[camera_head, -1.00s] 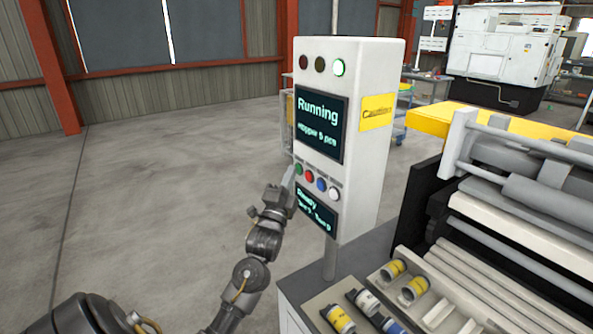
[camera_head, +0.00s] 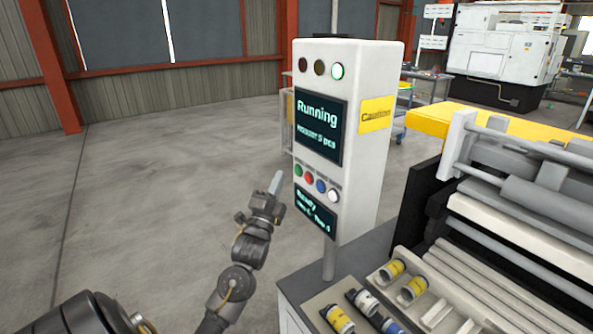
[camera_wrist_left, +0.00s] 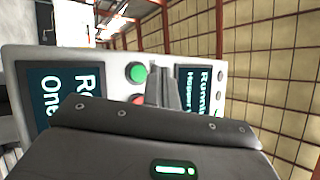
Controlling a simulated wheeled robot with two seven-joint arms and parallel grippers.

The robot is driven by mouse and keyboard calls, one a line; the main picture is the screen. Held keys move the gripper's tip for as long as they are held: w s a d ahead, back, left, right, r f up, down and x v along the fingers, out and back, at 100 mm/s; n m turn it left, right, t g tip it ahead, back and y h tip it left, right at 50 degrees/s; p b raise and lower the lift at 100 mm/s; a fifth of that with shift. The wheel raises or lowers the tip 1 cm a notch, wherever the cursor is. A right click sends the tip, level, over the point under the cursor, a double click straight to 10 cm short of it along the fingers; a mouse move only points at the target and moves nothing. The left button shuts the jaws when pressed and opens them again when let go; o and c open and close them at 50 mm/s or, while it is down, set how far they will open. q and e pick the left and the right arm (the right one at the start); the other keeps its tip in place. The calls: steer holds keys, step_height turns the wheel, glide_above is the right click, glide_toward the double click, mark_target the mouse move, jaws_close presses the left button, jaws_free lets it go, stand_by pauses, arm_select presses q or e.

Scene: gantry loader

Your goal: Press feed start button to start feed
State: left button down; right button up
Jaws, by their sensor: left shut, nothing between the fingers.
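The white control panel (camera_head: 362,75) stands upright in the middle of the head view. Its upper screen (camera_head: 319,125) reads "Running" and the green lamp (camera_head: 337,71) above it is lit. Below is a row of green, red, blue and white buttons; the green button (camera_head: 298,171) is leftmost, and it also shows in the left wrist view (camera_wrist_left: 136,73). My right gripper is not in view.
A machine with rollers (camera_head: 530,200) and a yellow top stands at right. Several cans lie in a tray (camera_head: 316,307) below the panel. The floor (camera_head: 180,190) left of the panel is clear. A white machine (camera_head: 503,55) stands far behind.

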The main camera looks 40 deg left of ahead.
arm_select(q)
steer(key=s, duration=0.2)
steer(key=shift+s+a, duration=0.4)
stand_by(0.6)
